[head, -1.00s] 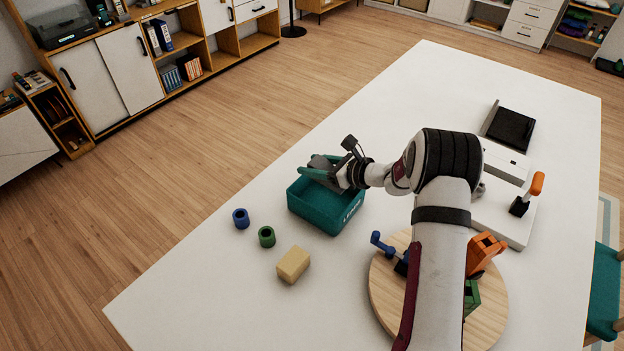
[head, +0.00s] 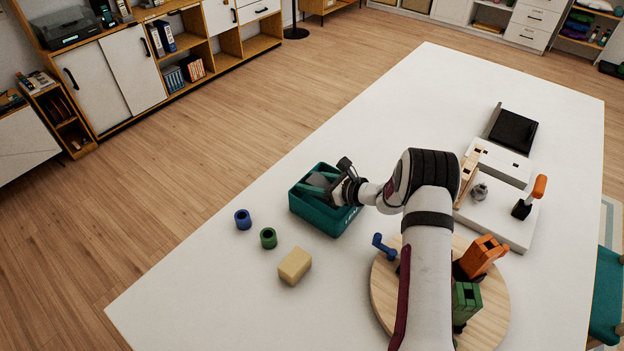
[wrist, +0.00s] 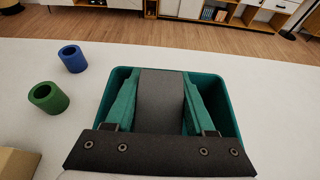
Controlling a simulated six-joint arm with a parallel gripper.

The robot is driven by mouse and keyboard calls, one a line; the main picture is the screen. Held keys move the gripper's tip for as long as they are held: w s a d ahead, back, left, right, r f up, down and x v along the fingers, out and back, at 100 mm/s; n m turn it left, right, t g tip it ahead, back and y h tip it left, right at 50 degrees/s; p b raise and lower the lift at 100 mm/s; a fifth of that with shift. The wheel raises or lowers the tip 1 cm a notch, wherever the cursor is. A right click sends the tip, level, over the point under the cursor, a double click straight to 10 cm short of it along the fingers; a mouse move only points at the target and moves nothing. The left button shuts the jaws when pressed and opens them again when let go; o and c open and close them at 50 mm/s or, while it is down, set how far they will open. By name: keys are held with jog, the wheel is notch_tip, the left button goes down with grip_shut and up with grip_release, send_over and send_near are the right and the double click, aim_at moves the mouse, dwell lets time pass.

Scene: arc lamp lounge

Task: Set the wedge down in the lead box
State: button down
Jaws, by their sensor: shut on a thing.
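The teal lead box (head: 324,218) stands on the white table, with small white lettering on its front that is too small to read. In the wrist view its rim (wrist: 232,110) surrounds my gripper's fingers. My gripper (head: 318,184) is low over the box, its fingertips within the opening. It is shut on the grey wedge (wrist: 161,98), which sits between the two teal fingers in the wrist view. Whether the wedge touches the box floor is hidden.
A blue ring (head: 243,219), a green ring (head: 268,238) and a tan block (head: 295,266) lie left of and in front of the box. A round wooden board (head: 385,290) with coloured parts and a white fixture (head: 500,215) are to the right.

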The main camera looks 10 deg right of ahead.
jog(key=shift+c, duration=1.2)
grip_release()
jog(key=shift+r, duration=0.25)
jog(key=v, duration=1.2)
jog(key=s+a+r+n+g, duration=0.7)
jog(key=s+a+r+n, duration=0.35)
jog(key=s+a, duration=0.3)
jog(key=s+d+n+g+h, duration=0.2)
jog(key=s+d+n+h, duration=0.2)
jog(key=s, duration=1.8)
jog(key=n+h, duration=0.3)
jog(key=n, duration=0.4)
jog(key=shift+s+r+g+h, duration=0.3)
jog(key=shift+s+r, duration=0.05)
